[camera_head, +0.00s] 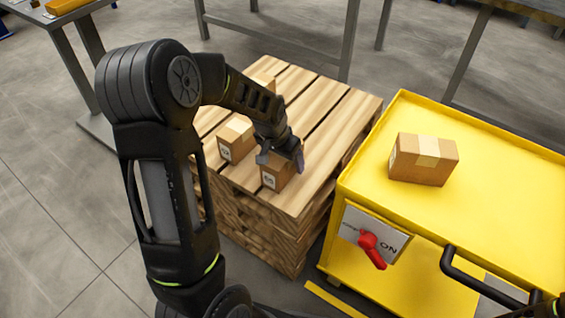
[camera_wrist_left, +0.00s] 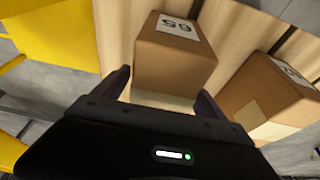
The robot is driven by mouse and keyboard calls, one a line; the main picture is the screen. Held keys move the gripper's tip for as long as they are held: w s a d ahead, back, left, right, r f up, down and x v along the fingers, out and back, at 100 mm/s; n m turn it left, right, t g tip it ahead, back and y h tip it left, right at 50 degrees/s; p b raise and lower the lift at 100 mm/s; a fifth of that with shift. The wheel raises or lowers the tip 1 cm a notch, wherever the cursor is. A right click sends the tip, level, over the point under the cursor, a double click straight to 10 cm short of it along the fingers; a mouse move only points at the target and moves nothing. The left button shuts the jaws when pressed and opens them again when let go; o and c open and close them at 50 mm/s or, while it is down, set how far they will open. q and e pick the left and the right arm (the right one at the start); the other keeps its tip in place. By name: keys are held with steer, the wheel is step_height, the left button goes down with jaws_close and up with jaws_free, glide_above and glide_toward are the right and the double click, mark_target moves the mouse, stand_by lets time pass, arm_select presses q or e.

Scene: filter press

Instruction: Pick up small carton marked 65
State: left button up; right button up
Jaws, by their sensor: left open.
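The small carton marked 65 (camera_head: 270,181) stands near the front edge of the wooden pallet stack, partly hidden by my left gripper. In the left wrist view the carton (camera_wrist_left: 175,62) shows its label upside down. My left gripper (camera_head: 283,156) is over the carton from above. In the wrist view its two fingers (camera_wrist_left: 165,95) are apart, one towards each side of the carton's near end. The gripper is open and does not grip the carton.
A second carton (camera_head: 236,140) stands close by on the pallet stack (camera_head: 325,135), and it also shows in the wrist view (camera_wrist_left: 265,90). Another carton (camera_head: 263,80) is farther back. A yellow cart (camera_head: 500,185) on the right bears a larger carton (camera_head: 423,160) and a red switch (camera_head: 371,247).

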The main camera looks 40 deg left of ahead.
arm_select(q)
steer(key=shift+f, duration=0.3)
steer(key=shift+c, duration=0.3)
jaws_close()
stand_by(0.9)
